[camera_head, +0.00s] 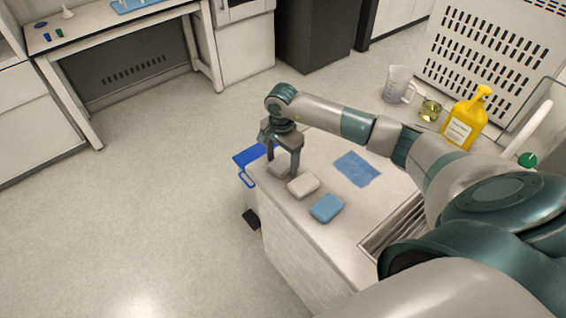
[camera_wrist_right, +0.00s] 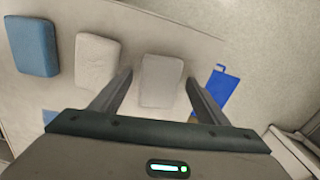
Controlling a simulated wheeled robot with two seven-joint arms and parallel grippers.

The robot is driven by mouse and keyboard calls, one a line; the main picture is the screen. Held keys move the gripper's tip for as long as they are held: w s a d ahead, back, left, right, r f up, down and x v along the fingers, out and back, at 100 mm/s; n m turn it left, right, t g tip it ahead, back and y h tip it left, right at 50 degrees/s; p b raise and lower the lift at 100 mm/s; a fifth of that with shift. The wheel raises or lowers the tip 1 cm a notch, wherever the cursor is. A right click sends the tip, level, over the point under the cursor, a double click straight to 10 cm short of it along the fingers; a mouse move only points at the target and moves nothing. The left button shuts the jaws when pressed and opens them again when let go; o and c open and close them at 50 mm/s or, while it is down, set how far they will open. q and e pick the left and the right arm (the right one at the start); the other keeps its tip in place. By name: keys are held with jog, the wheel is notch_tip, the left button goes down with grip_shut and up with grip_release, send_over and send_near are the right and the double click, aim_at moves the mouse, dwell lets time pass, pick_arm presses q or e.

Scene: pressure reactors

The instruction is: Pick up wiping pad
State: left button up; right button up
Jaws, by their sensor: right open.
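Three pads lie in a row along the edge of the counter (camera_head: 295,232). The far grey pad (camera_head: 279,164) is between the fingers of my right gripper (camera_head: 282,172); it also shows in the wrist view (camera_wrist_right: 162,82). My right gripper is open, with one finger on each side of this pad and a gap on both sides in the wrist view (camera_wrist_right: 160,92). A paler, whitish pad (camera_head: 303,185) lies beside it, also in the wrist view (camera_wrist_right: 97,61). A blue pad (camera_head: 326,208) lies nearest; the wrist view shows it at left (camera_wrist_right: 33,47). My left gripper is not in view.
A flat blue cloth (camera_head: 357,169) lies on the counter behind the pads. A blue dustpan-like object (camera_head: 249,156) is beyond the counter's end. A yellow bottle (camera_head: 465,117), a beaker (camera_head: 429,110) and a measuring jug (camera_head: 398,84) stand at the back. A sink (camera_head: 395,222) is at right.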

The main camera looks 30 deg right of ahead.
aim_at(283, 163)
dwell(0.3)
jog(key=c, duration=1.1)
jog(key=shift+r+b, duration=0.7)
jog(key=shift+r, duration=0.15)
jog(key=shift+s+d+r+b, duration=0.1)
jog(key=shift+r+b, duration=0.3)
jog(key=shift+r, duration=0.2)
jog(key=shift+s+d+r+b, duration=0.1)
jog(key=shift+r+b, duration=0.3)
jog(key=shift+r, duration=0.2)
jog(key=s+d+r+b, duration=0.1)
jog(key=s+r, duration=0.1)
jog(key=s, duration=0.1)
jog(key=s+d+r+b, duration=0.2)
jog(key=s, duration=0.1)
jog(key=s+d+r+b, duration=0.1)
jog(key=s+r, duration=0.2)
jog(key=s, duration=0.1)
jog(key=shift+s+d, duration=0.1)
jog(key=shift+d, duration=0.2)
